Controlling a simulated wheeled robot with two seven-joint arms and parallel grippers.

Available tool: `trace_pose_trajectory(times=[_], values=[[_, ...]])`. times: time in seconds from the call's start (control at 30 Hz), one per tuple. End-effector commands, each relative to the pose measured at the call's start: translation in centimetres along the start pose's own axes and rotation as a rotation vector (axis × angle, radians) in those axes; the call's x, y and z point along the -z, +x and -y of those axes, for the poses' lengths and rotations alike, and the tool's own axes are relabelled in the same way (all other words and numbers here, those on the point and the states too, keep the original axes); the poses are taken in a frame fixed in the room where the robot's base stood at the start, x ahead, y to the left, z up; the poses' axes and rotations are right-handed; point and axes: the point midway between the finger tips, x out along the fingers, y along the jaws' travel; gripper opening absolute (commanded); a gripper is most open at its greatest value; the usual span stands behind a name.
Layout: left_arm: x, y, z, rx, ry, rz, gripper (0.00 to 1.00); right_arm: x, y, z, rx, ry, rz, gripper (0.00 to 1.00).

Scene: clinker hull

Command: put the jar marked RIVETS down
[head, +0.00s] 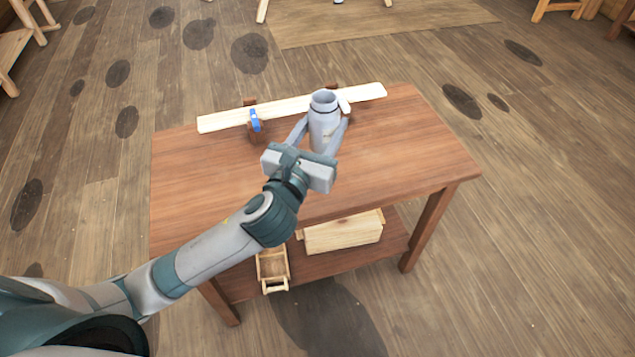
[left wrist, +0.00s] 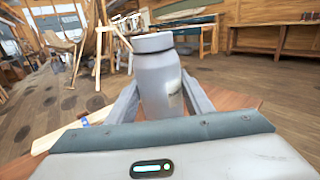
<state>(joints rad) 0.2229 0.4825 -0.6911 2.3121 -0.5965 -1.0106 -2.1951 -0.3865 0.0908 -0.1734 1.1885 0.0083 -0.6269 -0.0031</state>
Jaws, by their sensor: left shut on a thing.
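A grey jar (head: 323,108) with a dark band below its top is held by my left gripper (head: 322,132), whose two fingers are shut on its sides. It also shows in the left wrist view (left wrist: 158,85), between the fingers and close to upright, with a small mark on its side too small to read. The jar is over the far middle part of the wooden table (head: 400,150). The fingers and hand hide its base, so I cannot tell whether it touches the top. My right gripper is not in view.
A pale plank (head: 225,120) lies along the table's far edge on brown supports, just behind the jar. A blue clamp-like thing (head: 255,120) sits on it. The right and near tabletop is clear. A wooden box (head: 345,236) and small tray (head: 272,270) are on the lower shelf.

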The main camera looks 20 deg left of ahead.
Motion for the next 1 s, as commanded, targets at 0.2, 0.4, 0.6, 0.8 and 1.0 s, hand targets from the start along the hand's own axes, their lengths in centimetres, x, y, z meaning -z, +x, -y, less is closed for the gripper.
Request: trace_pose_trajectory(times=[0.2,0.4,0.6,0.8,1.0], values=[[3.7,1.9,2.2,0.042,0.000,0.004,0.21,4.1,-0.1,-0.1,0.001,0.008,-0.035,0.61],[5.6,3.4,4.0,0.077,0.003,0.006,0.21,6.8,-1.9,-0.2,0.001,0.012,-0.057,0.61],[6.4,4.1,5.0,0.097,0.007,0.006,0.21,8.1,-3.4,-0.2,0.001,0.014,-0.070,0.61],[6.4,4.3,5.2,0.102,0.008,0.006,0.21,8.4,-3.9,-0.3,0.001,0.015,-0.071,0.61],[6.3,4.2,5.2,0.101,0.008,0.006,0.21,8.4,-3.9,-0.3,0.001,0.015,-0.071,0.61]])
